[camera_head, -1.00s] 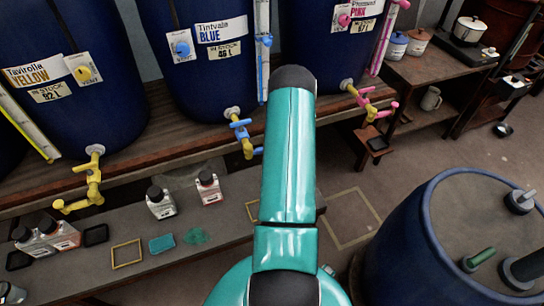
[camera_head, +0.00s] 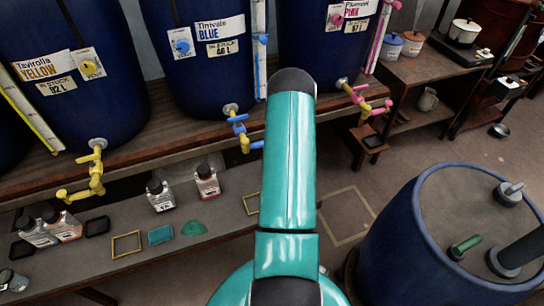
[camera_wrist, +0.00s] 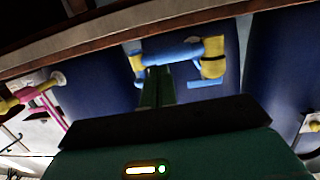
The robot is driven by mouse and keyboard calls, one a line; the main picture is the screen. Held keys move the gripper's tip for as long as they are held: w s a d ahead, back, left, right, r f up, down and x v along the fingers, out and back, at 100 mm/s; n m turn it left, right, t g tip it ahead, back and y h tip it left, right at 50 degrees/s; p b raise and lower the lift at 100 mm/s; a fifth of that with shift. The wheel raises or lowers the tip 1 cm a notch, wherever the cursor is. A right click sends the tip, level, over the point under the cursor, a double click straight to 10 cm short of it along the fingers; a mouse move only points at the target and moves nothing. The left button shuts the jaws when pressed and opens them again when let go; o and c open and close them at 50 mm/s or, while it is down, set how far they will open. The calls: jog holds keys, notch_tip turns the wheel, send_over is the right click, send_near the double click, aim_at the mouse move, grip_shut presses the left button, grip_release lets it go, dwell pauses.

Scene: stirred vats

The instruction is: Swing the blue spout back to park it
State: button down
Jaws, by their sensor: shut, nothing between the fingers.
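The blue vat (camera_head: 207,75) stands at the back middle, labelled "BLUE". Its tap, the blue spout (camera_head: 239,129), sticks out low on the front, with blue parts and a yellow body. Its right end is close to my teal arm's edge. In the wrist view the tap (camera_wrist: 172,52) lies across the upper middle, its blue bar to the left and its yellow piece to the right. My gripper (camera_wrist: 156,76) shows there as dark green fingers, shut and empty, overlapping the blue bar; I cannot tell whether they touch it. In the head view my arm hides the gripper.
The yellow vat (camera_head: 75,95) with its yellow tap (camera_head: 95,172) stands left; the pink tap (camera_head: 366,100) is to the right. Several bottles stand on the lower bench (camera_head: 225,218). A large blue drum (camera_head: 410,235) fills the lower right. Floor shows between bench and drum.

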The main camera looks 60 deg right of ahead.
jog(key=v, duration=1)
jog(key=shift+s+d, duration=0.2)
jog(key=w+a+r+n+g+y, duration=0.1)
jog(key=w+a+r+n+y, duration=0.2)
jog(key=w+r, duration=0.85)
jog(key=w+a+r+n+g+y, duration=0.1)
jog(key=w+a+r, duration=0.2)
jog(key=a+r, duration=0.2)
jog(key=w+a+r+g+y, duration=0.1)
jog(key=w+a+r, duration=0.2)
jog(key=a+r, duration=0.2)
jog(key=s+a+r+n+g+y, duration=0.1)
jog(key=s+a+r, duration=0.1)
jog(key=a+r, duration=0.4)
jog(key=s+a+r+g+y, duration=0.15)
jog(key=a+r, duration=0.25)
jog(key=a, duration=0.4)
jog(key=s+a+r+n+g+y, duration=0.1)
jog(key=s+a+r, duration=0.4)
jog(key=s+a, duration=0.7)
jog(key=shift+s+a+n+y, duration=0.45)
jog(key=shift+n+y, duration=0.1)
jog(key=shift+n, duration=0.25)
jog(key=shift+d+g, duration=0.25)
